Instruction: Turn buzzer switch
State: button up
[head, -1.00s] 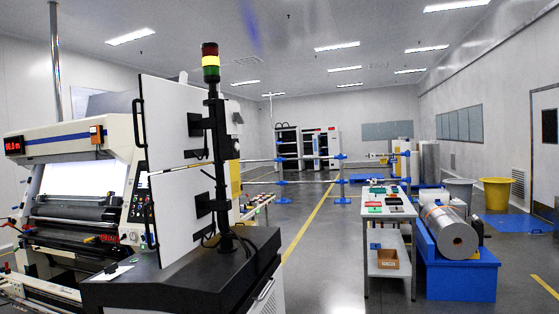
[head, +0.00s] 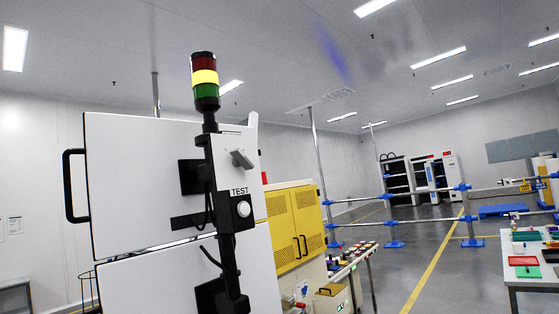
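A white panel (head: 226,168) is fixed beside a black pole. It bears a grey lever-like switch knob (head: 241,159), tilted, in its upper part. Below it are the label TEST and a round pale button (head: 243,209) in a dark mount. No buzzer label can be read, so I cannot tell for sure which control is the buzzer switch. A signal tower (head: 205,78) tops the pole with red, yellow and green sections; the yellow one looks lit. My gripper is not in view.
Large white doors or boards with a black handle (head: 71,186) stand behind the pole. A yellow cabinet (head: 293,222) is to the right. Pipe rails with blue joints (head: 387,197) stand farther right, and a table with coloured trays (head: 525,260) is at the right edge. Grey floor lies between.

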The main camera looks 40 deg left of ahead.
aim_at(239, 160)
jog(key=i+l+u, duration=0.1)
jog(key=i+u, duration=0.25)
jog(key=i+l+u, duration=0.25)
jog(key=i+u, duration=0.15)
jog(key=i+l+u, duration=0.35)
jog(key=i+l, duration=0.05)
jog(key=i, duration=0.05)
